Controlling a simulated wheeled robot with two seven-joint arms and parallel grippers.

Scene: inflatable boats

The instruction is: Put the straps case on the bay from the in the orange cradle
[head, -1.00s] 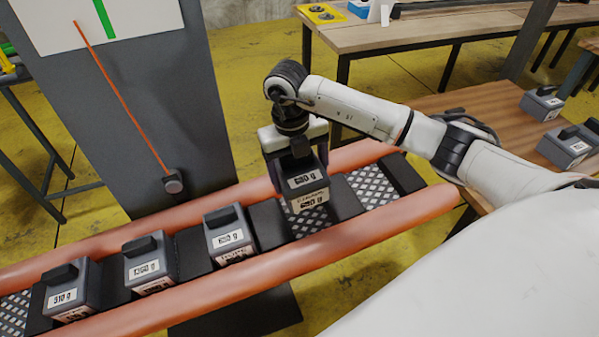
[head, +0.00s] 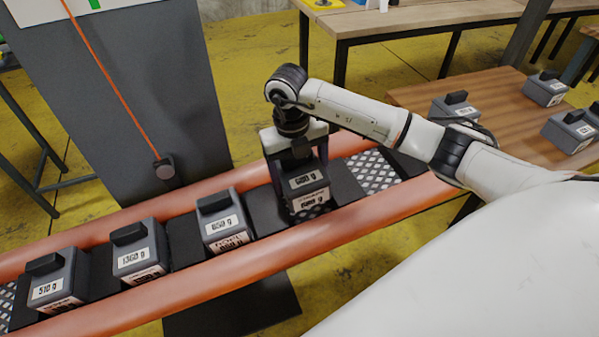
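The orange cradle (head: 262,258) is two long orange tubes with a row of mesh-floored bays and black dividers between them. My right gripper (head: 300,165) is over the cradle, its fingers on either side of a grey case (head: 308,190) with a dark handle. The case is upright and low between two dividers. Its label seems to read 680 g; its name is too small to read, so I cannot tell whether it is the straps case. Whether it touches the bay floor is hidden. My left gripper is not in view.
Cases marked 510 g (head: 53,285), 1360 g (head: 138,255) and 850 g (head: 222,225) fill bays to the left. A bare mesh bay (head: 372,170) lies to the right. A wooden table (head: 500,115) holds more cases. A grey post (head: 130,110) stands behind the cradle.

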